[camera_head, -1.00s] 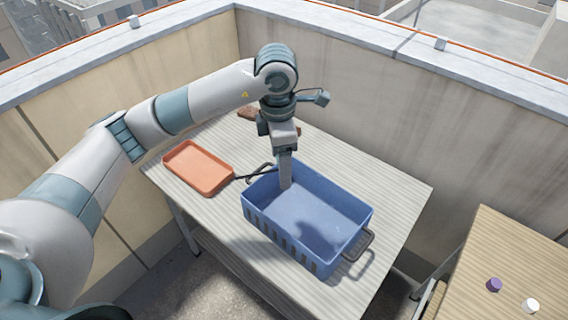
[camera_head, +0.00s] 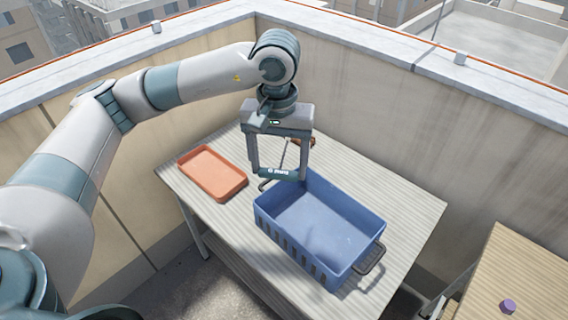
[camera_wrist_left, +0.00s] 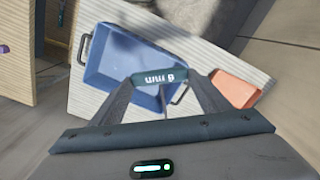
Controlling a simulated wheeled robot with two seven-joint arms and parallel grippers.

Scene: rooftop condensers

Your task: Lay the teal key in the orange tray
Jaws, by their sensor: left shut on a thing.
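My left gripper (camera_head: 278,172) is shut on the teal key (camera_head: 284,174), a teal bar with white lettering and a thin dark shaft pointing up between the fingers. In the head view it appears over the back left corner of the blue crate, apparently held above it. The left wrist view shows the key (camera_wrist_left: 160,77) across the fingertips with the crate beyond. The orange tray (camera_head: 212,172) lies empty on the slatted table, left of the crate and gripper; it also shows in the left wrist view (camera_wrist_left: 236,90). My right gripper is not in view.
The blue crate (camera_head: 285,240) has raised walls and dark end handles; it stands right of the tray with a narrow gap. A brown object (camera_head: 307,141) lies partly hidden behind the gripper. A second table at right holds a purple piece (camera_head: 508,306). Walls stand behind.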

